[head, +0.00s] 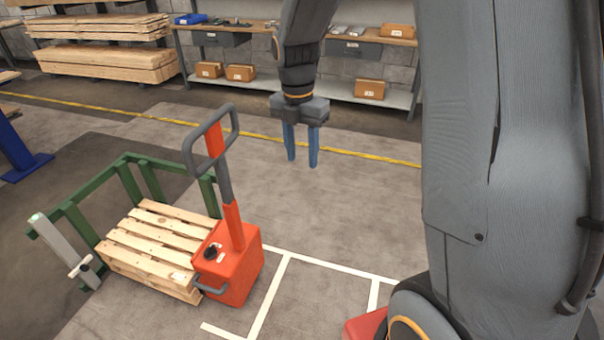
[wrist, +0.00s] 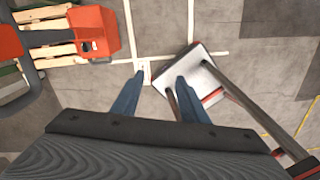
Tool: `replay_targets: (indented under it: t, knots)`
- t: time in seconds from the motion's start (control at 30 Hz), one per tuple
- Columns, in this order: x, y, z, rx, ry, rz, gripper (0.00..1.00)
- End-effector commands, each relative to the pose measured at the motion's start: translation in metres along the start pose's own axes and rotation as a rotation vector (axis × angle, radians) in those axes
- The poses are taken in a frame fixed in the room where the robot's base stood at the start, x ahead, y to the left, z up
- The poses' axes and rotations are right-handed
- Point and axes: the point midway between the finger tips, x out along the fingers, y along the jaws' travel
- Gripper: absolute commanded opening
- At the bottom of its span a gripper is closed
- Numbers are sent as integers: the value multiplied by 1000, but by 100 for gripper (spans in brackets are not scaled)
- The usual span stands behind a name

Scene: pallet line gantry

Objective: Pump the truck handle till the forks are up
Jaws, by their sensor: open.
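The red pallet truck (head: 228,262) stands at the near end of a wooden pallet (head: 150,245); its forks are hidden under the pallet. Its handle (head: 222,180) is a grey and red bar that rises from the truck body and leans a little left, with a grey loop (head: 190,152) on top. My gripper (head: 302,162) has two blue fingers pointing down, open and empty, to the right of the loop and apart from it. In the wrist view the fingers (wrist: 153,90) are spread, with the red truck body (wrist: 93,32) at upper left and part of the loop at the left edge.
A green frame (head: 130,175) borders the pallet. White lines (head: 268,295) mark the floor on the right. A bench with shelves (head: 255,85) and stacked timber (head: 105,62) stand at the back. The floor under my gripper is clear in the head view.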

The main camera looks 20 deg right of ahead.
Motion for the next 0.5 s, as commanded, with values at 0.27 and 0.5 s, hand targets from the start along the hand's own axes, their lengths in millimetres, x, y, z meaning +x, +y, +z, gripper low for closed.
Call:
replay_targets:
  t: [0.27, 0.5]
  knots:
    - [3, 10, 8, -219, 7, -14, 40]
    - [36, 8, 7, -223, 10, -16, 40]
